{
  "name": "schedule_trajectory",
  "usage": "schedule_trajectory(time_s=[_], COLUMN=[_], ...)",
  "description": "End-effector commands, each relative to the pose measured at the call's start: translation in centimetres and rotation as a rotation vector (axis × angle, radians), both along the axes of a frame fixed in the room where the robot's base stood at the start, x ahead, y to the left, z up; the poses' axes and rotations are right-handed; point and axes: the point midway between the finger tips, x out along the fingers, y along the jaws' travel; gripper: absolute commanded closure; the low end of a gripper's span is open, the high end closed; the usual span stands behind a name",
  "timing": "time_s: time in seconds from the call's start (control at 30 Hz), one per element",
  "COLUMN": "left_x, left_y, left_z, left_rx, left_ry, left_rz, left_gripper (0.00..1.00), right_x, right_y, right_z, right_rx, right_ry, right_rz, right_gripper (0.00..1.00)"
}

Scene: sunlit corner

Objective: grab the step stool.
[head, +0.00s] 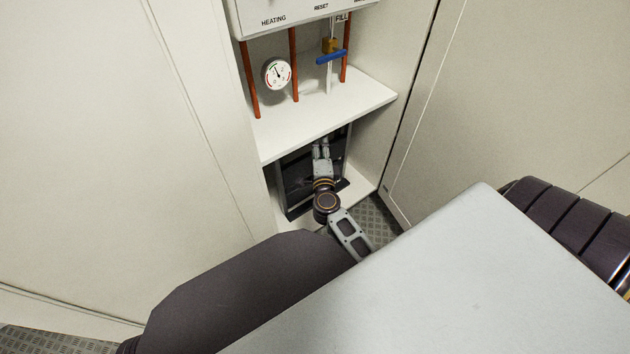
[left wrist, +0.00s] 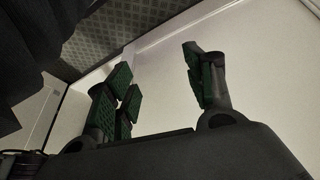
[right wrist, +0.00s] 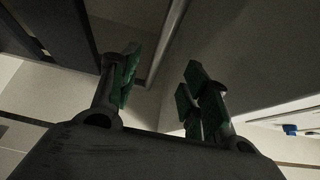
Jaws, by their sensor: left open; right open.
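The step stool (head: 295,203) appears to be the dark folded frame standing upright in the low recess under the white shelf. In the head view my right gripper (head: 321,147) is in front of it, inside the recess, and partly covers it. In the right wrist view my right gripper (right wrist: 160,90) is open with nothing between its fingers. A grey tube and dark panels show beyond the fingers; I cannot tell which belong to the stool. My left gripper (left wrist: 155,85) is open and empty, and it is hidden in the head view.
The white shelf (head: 325,115) is close above my right gripper. Copper pipes, a round gauge (head: 277,73) and a blue-handled valve (head: 331,57) stand over it. Pale walls close in on both sides. Patterned floor (head: 372,217) shows in a narrow strip.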

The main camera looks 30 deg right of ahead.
Motion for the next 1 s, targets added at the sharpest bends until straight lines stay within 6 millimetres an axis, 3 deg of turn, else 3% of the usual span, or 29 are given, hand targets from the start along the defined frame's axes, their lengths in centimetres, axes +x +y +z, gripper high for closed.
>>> schedule_trajectory(time_s=[0.5,1.0], left_x=[0.2,0.2], left_y=[-0.4,-0.5], left_z=[-1.9,-1.9], left_rx=[-0.023,-0.029], left_ry=[-0.021,-0.028], left_rz=[0.008,0.010], left_gripper=[0.47,0.47], right_x=[3.9,4.3], right_y=[-2.0,-2.2], right_z=[0.0,0.1], right_rx=[0.000,0.000], right_ry=[-0.002,-0.001], right_rz=[0.001,0.001], right_gripper=[0.54,0.54])
